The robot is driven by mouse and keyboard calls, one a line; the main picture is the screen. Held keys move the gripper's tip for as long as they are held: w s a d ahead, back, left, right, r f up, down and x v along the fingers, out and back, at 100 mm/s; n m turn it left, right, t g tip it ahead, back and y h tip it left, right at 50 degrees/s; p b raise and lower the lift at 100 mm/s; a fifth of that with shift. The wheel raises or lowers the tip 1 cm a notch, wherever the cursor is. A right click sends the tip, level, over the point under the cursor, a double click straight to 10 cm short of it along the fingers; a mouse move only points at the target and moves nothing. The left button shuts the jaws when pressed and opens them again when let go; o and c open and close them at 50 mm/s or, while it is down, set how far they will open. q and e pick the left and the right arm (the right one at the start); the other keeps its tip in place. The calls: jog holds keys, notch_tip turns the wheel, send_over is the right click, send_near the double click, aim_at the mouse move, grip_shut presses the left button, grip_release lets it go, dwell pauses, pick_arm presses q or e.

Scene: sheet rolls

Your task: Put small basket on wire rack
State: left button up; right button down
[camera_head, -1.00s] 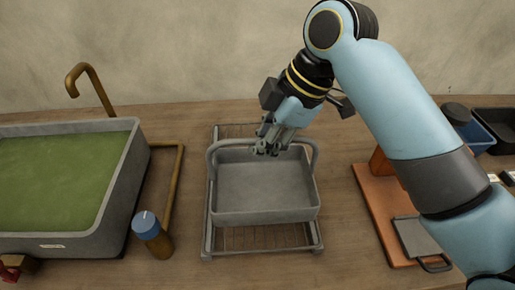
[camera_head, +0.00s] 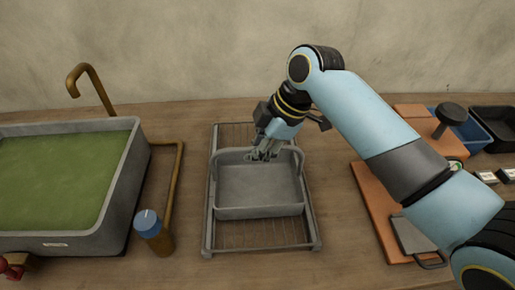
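The small grey basket (camera_head: 258,190) is over the wire rack (camera_head: 262,236) in the middle of the table. It looks level, and the rack's wires and frame show around it. I cannot tell whether its bottom touches the rack. My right gripper (camera_head: 262,156) is at the basket's far side and appears shut on its handle bar. The fingers partly hide the bar there. My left gripper is not in view.
A grey tub of green liquid (camera_head: 128,170) stands left, with a blue-capped bottle (camera_head: 153,232) beside it. An orange board (camera_head: 372,200) with a grey flat piece (camera_head: 418,238) lies right. A blue bin (camera_head: 474,134) stands at the back right.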

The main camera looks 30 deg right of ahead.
jog(key=c, duration=1.5)
grip_release()
jog(key=v, duration=1.2)
jog(key=shift+r, duration=0.1)
